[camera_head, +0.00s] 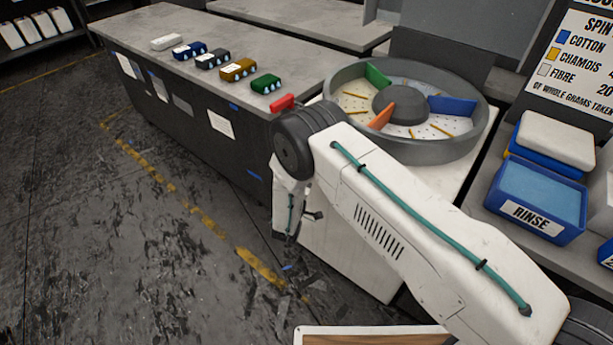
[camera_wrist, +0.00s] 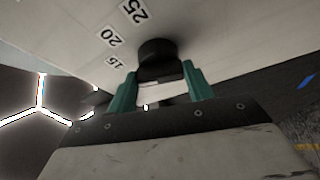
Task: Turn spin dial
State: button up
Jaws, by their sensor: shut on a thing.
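The spin dial (camera_wrist: 157,50) is a dark round knob on a pale panel with the printed numbers 15, 20 and 25 beside it. In the wrist view my gripper (camera_wrist: 161,70) has its two green fingers on either side of the dial's near end, shut on it. A pale piece shows between the fingers; I cannot tell where the dial points. In the head view my arm hangs down by the left side of the white spinner cabinet (camera_head: 345,250), and the fingers are not clear there. The round grey spinner drum (camera_head: 435,152) sits on top, with green, blue and orange dividers.
A grey bench (camera_head: 225,35) at the back carries several coloured blocks and a red piece (camera_head: 282,103) near its end. A blue rinse tub (camera_head: 535,200) and a sign (camera_head: 585,60) are at the right. The floor at left is clear.

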jog(key=shift+m, duration=0.3)
jog(key=o, duration=1)
jog(key=shift+f, duration=0.1)
jog(key=shift+v, duration=3.9)
jog(key=shift+w, duration=0.1)
